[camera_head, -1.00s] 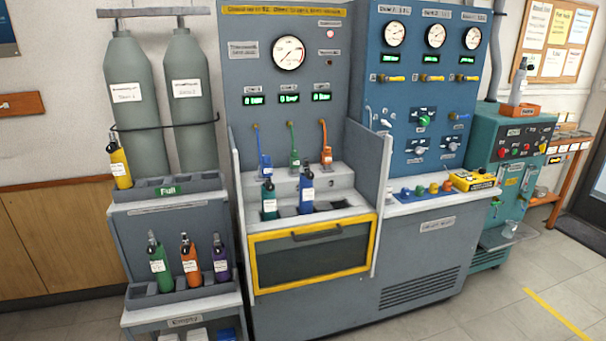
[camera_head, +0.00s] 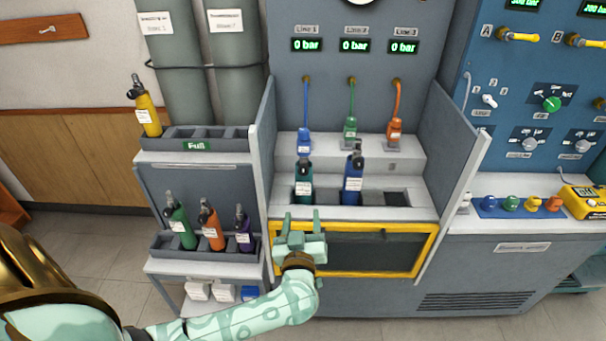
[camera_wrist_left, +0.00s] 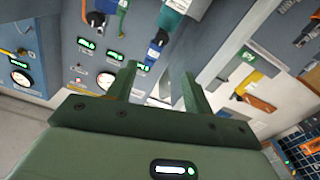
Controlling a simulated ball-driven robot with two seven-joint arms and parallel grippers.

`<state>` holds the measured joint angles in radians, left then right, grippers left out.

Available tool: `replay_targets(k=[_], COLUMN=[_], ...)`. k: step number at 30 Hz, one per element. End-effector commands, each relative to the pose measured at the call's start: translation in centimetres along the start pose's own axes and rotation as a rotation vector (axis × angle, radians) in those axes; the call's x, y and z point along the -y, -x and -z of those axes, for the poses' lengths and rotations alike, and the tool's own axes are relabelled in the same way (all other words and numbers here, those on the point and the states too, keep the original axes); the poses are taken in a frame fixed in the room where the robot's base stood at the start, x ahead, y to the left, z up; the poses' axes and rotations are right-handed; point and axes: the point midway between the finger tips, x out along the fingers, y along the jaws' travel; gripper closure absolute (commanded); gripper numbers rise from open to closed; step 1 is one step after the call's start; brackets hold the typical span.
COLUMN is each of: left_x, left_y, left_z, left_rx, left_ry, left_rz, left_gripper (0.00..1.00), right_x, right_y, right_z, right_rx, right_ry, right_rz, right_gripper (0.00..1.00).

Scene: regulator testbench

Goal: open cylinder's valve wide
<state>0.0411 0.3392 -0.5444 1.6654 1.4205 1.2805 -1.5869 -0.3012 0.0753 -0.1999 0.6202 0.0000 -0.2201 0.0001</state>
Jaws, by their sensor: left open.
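A teal cylinder (camera_head: 304,183) and a blue cylinder (camera_head: 352,178) stand in bench slots, each with a dark valve on top; the valve positions are too small to read. A yellow cylinder (camera_head: 147,112) stands in the Full rack. Green (camera_head: 181,223), orange (camera_head: 211,227) and purple (camera_head: 243,230) cylinders stand in the lower rack. My left gripper (camera_head: 302,217) is open and empty, its fingers pointing up, below and in front of the teal cylinder. In the left wrist view the gripper (camera_wrist_left: 158,75) has nothing between its fingers. My right gripper is out of view.
Blue, green (camera_head: 350,130) and orange (camera_head: 395,130) hose connectors hang behind the slots under 0 bar displays. Grey side panels (camera_head: 457,150) flank the bench. A yellow-framed window (camera_head: 385,250) lies below. The right slot is empty.

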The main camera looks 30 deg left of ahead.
Motion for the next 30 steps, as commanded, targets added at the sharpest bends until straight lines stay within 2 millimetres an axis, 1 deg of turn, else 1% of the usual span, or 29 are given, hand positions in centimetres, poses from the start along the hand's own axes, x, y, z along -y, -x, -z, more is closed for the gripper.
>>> replay_targets(k=[2,5,8,15,18,21,24,27,30], left_x=[0.1,0.1,0.2,0.4,0.4,0.5,0.4,0.4,0.4], left_y=[-0.6,-2.1,-4.5,-10.7,-12.8,-14.4,-15.5,-16.1,-16.2], left_z=[0.2,0.1,-0.1,-0.3,-0.3,-0.3,-0.2,-0.1,0.0], left_rx=[0.009,0.010,0.008,0.009,0.010,0.011,0.011,0.011,0.012], left_ry=[0.007,0.007,0.006,0.006,0.005,0.004,0.005,0.007,0.008], left_rz=[0.015,0.018,0.018,0.019,0.019,0.019,0.018,0.018,0.018], left_gripper=[0.49,0.49,0.49,0.49,0.49,0.49,0.49,0.49,0.49], right_x=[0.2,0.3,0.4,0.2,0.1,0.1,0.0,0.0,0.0], right_y=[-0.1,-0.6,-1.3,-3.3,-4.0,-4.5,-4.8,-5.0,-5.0], right_z=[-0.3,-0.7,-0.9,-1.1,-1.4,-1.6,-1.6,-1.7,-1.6], right_rx=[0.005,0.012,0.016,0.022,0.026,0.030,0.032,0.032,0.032], right_ry=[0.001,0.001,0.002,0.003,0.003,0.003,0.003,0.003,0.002], right_rz=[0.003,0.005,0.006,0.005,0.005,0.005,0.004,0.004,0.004], right_gripper=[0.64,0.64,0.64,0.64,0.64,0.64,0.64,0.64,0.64])
